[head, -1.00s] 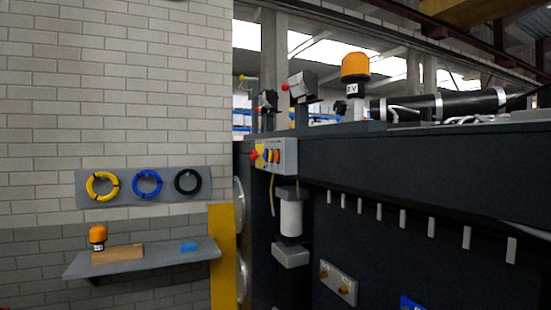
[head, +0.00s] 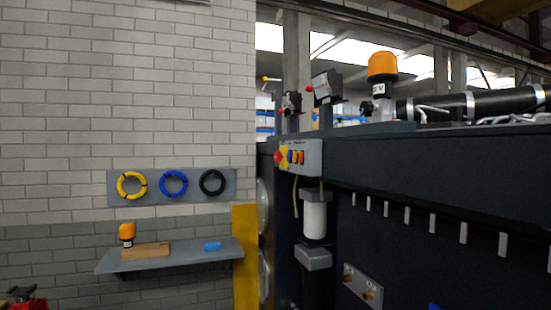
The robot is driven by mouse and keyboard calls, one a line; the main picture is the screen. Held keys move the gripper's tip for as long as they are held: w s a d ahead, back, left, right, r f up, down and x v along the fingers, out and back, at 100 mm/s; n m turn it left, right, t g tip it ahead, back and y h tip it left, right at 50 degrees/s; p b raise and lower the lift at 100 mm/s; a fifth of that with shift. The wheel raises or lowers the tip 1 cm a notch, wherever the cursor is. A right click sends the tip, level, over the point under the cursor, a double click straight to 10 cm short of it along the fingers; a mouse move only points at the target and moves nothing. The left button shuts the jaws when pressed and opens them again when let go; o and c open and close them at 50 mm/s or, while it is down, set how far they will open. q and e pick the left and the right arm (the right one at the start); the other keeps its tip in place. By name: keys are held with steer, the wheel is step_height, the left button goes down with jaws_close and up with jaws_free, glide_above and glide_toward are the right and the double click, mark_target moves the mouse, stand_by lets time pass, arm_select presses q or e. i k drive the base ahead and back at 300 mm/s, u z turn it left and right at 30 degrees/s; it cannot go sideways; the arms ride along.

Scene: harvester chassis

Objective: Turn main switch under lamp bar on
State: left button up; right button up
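Neither of my grippers is in the head view.
A wall shelf (head: 180,256) holds another orange beacon (head: 127,233), a wooden block (head: 146,250) and a blue item (head: 212,246). Yellow, blue and black coils hang on a grey panel (head: 228,184). A yellow post (head: 244,258) stands beside the chassis. A red object (head: 28,303) shows at bottom left.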

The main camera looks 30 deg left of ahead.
mark_target(278, 156)
steer(key=u, duration=2.25)
steer(key=i, duration=2.2)
steer(key=z, duration=3.6)
